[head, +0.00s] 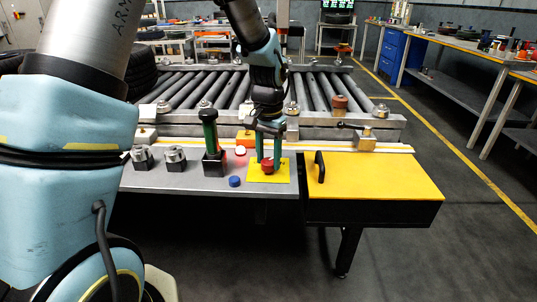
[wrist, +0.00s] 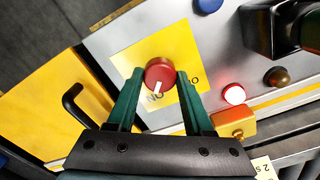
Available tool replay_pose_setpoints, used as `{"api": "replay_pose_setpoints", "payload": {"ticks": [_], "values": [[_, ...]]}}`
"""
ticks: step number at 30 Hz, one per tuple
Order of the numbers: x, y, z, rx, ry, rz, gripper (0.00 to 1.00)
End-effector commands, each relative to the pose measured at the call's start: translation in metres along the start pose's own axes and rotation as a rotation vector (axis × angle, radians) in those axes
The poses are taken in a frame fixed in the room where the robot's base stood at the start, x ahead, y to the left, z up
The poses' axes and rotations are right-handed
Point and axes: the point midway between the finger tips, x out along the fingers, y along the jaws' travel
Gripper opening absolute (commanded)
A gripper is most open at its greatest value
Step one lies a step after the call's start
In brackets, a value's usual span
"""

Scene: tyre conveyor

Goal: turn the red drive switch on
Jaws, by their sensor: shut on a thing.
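The red drive switch (wrist: 160,73) is a round knob with a white pointer mark, set on a yellow plate (wrist: 137,54). In the wrist view the white mark points down and slightly left, toward printed letters partly hidden by my gripper. In the head view the red switch (head: 267,166) sits on its yellow plate (head: 282,177) near the right end of the grey panel. My gripper (wrist: 158,80) has its two green fingers on opposite sides of the knob, shut on it. In the head view my gripper (head: 268,160) reaches down onto the switch from above.
A blue button (head: 234,181), a lit red button (head: 240,151) and a green-handled lever (head: 210,135) stand left of the switch. A yellow cover with a black handle (head: 320,167) lies to the right. The roller conveyor (head: 180,90) runs behind.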

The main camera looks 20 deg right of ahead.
Motion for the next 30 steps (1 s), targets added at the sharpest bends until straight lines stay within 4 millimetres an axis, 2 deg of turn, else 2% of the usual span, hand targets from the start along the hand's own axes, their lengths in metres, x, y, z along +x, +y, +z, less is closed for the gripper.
{"api": "replay_pose_setpoints", "payload": {"ticks": [20,21,28,30], "values": [[0.0000,0.0000,-0.0004,0.061,0.001,0.000,0.00],[0.0000,0.0001,-0.0004,0.061,0.001,0.000,0.55],[0.0000,0.0001,-0.0002,0.059,0.001,0.000,0.81],[0.0000,0.0000,-0.0002,0.059,0.000,0.000,0.81]]}}
